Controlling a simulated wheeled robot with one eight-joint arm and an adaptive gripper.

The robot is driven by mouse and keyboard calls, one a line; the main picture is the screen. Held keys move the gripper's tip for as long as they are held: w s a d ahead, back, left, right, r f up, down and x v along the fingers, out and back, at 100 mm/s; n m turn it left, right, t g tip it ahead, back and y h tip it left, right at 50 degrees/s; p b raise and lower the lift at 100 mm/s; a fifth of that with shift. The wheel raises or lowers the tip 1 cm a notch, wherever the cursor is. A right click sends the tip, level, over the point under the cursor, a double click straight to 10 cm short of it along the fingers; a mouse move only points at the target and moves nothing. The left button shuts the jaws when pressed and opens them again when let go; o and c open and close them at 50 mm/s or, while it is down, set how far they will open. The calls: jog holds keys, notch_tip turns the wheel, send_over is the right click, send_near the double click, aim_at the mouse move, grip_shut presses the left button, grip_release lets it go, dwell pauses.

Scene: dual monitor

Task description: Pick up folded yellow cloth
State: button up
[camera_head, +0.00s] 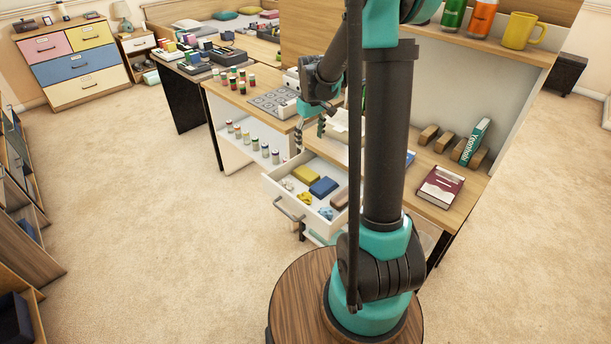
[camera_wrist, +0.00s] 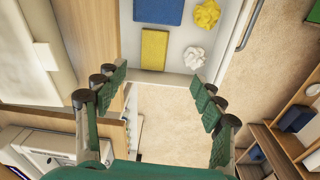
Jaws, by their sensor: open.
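The folded yellow cloth (camera_head: 306,174) lies flat in the open white drawer (camera_head: 270,189), near its back left. In the wrist view the yellow cloth (camera_wrist: 155,49) is a neat rectangle near the drawer's end wall, ahead of the fingers. My gripper (camera_head: 309,134) is above the desk edge beside the drawer, higher than the cloth and apart from it. In the wrist view my gripper (camera_wrist: 160,97) has its fingers spread wide with nothing between them.
Beside the cloth lie a folded blue cloth (camera_head: 323,187), a crumpled yellow cloth (camera_head: 304,198) and a crumpled white one (camera_wrist: 193,57). The desk top (camera_wrist: 103,25) borders the drawer. Small bottles (camera_head: 265,150) stand on a low shelf. Carpet is clear in front.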

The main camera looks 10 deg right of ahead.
jog(key=n, duration=0.1)
send_over(305, 171)
notch_tip(305, 171, down, 2)
jog(key=shift+g, duration=0.4)
notch_tip(305, 171, down, 17)
jog(key=shift+s+a+f, duration=0.1)
jog(key=shift+f, duration=0.05)
jog(key=c, duration=0.9)
notch_tip(305, 171, up, 20)
jog(key=shift+r, duration=0.1)
dwell(0.4)
